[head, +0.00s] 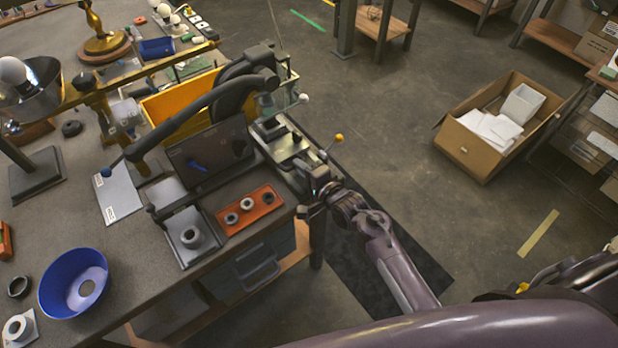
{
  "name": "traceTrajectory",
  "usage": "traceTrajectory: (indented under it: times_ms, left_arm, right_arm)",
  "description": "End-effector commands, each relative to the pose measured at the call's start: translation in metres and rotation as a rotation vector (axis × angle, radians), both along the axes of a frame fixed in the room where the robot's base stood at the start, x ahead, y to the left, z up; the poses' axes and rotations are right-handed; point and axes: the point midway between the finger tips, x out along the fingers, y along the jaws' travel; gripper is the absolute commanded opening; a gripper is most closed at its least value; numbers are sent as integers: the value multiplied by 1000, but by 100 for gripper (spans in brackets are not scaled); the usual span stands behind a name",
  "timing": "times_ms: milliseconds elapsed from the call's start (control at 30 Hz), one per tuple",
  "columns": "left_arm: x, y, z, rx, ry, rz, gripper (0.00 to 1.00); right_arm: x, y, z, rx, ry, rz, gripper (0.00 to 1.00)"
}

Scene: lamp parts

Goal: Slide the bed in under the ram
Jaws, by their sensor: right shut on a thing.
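My right gripper (314,190) reaches in from the lower right and is shut at the table's right edge. It is at the outer end of the bed (290,148), a pale metal plate on a slide. The exact grip is small and partly hidden by the gripper. A thin lever with a yellow knob (339,138) rises beside the gripper. The ram's lower end is hard to make out. My left gripper is out of view.
An orange tray (235,220) with several rings and a grey plate fixture (182,248) lie near the table's front right edge. A blue bowl (58,270) is at left. A yellow bin (170,112) stands behind the lever.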

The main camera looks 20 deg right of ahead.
Motion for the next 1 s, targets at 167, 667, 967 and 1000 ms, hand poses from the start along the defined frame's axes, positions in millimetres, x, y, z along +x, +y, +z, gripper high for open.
traceTrajectory:
  times_ms: [167, 667, 967, 1000]
  left_arm:
    - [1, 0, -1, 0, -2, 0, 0]
    - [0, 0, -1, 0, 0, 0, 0]
    - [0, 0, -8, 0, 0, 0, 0]
    - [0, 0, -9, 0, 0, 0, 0]
  right_arm:
    - [5, 2, 1, -1, -1, 0, 0]
    - [3, 1, 1, 0, 0, 0, 20]
    - [-33, -11, 6, -1, 2, 0, 20]
    - [-39, -13, 8, 0, 2, 1, 20]
